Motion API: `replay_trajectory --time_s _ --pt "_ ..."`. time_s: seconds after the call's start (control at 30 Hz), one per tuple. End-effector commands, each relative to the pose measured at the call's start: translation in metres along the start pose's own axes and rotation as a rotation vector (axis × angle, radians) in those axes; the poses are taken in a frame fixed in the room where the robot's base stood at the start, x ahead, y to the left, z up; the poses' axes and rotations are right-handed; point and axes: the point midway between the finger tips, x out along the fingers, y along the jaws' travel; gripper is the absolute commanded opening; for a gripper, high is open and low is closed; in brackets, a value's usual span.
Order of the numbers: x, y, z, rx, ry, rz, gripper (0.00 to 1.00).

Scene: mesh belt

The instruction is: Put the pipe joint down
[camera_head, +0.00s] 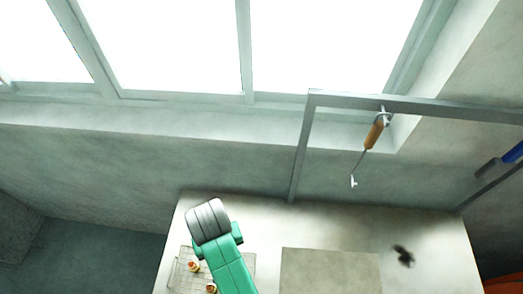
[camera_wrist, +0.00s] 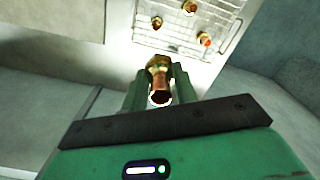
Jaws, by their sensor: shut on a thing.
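My gripper (camera_wrist: 160,88) shows in the wrist view with its two green fingers closed on a pipe joint (camera_wrist: 159,84). The pipe joint has a brass, nut-like end and a copper tube end whose open mouth faces the camera. In the wrist view a wire mesh (camera_wrist: 172,40) lies beyond the fingers, with three other brass and copper fittings (camera_wrist: 204,40) on it. The held joint appears apart from these fittings. In the head view the mesh (camera_head: 178,279) is partly hidden behind my green arm, and the gripper's fingers cannot be made out.
The mesh lies on a pale table (camera_head: 430,240). A flat beige panel (camera_head: 330,272) and a small dark item (camera_head: 403,256) are to its right. A tool with an orange-brown handle (camera_head: 374,133) hangs from a grey metal frame (camera_head: 299,150) at the back.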

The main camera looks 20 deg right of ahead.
Motion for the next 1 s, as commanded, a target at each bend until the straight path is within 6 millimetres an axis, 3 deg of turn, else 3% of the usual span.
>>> replay_trajectory --time_s 0.17,0.27,0.37,0.53,0.6,0.73,0.87,1.0 --pt "0.053 0.051 0.039 0.187 -0.006 -0.001 0.0" --pt "0.084 0.087 0.073 0.33 -0.007 -0.001 0.0" --pt "0.118 0.124 0.119 0.498 -0.008 0.001 0.0" --pt "0.167 0.178 0.216 0.801 -0.007 0.002 0.0" --pt "0.178 0.191 0.252 0.901 -0.006 0.003 0.0" --pt "0.19 0.204 0.3 1.027 -0.004 0.003 0.0" --pt "0.192 0.208 0.322 1.083 -0.001 0.001 0.0" --pt "0.191 0.21 0.323 1.091 0.001 0.001 0.0"
